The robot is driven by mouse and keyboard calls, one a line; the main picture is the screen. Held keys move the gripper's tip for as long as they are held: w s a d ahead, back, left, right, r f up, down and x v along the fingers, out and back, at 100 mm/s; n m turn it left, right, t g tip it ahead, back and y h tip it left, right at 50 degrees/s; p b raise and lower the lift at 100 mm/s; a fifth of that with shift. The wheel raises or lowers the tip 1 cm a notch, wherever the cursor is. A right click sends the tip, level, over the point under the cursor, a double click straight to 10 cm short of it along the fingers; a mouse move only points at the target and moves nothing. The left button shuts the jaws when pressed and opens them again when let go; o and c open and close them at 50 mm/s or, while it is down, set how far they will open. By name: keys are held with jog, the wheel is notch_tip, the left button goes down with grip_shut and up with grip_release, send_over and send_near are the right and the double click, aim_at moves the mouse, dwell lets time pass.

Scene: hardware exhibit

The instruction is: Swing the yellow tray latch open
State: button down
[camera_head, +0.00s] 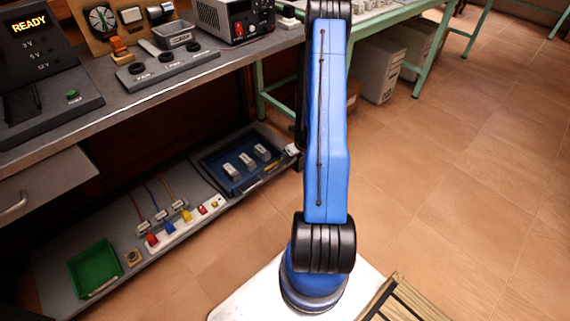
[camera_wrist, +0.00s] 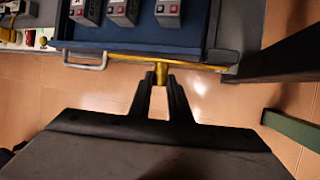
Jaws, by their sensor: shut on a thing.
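A blue tray (camera_head: 213,163) sits on the lower shelf at its right end, with several small grey blocks in it. In the wrist view the tray's edge (camera_wrist: 130,47) runs across the top. A yellow latch bar (camera_wrist: 200,65) lies along the outside of that edge, roughly parallel to it, and also shows in the head view (camera_head: 271,168). A short yellow post (camera_wrist: 162,70) sticks out from the bar. My gripper (camera_wrist: 161,80) is shut on this post, one finger on each side.
A grey handle (camera_wrist: 86,63) stands out from the tray front, left of my fingers. A dark table leg (camera_wrist: 290,60) and a green bar (camera_wrist: 292,130) are at the right. A green bin (camera_head: 95,268) and colored plugs share the shelf. The tiled floor in front is clear.

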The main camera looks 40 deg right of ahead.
jog(key=shift+d+r+m+t+y, duration=0.15)
jog(key=shift+d+r+m+y, duration=0.2)
jog(key=shift+d+r+y, duration=0.85)
jog(key=shift+d+r+m+t+y, duration=0.15)
jog(key=shift+d+r+m+y, duration=0.2)
jog(key=shift+d+r+y, duration=0.85)
jog(key=shift+a+f+y, duration=0.3)
jog(key=shift+a+f, duration=0.1)
jog(key=shift+a, duration=0.05)
jog(key=c, duration=1.6)
grip_release()
jog(key=shift+d, duration=0.1)
jog(key=shift+c, duration=0.2)
jog(key=v, duration=0.7)
jog(key=shift+d+r, duration=0.1)
jog(key=shift+d, duration=0.05)
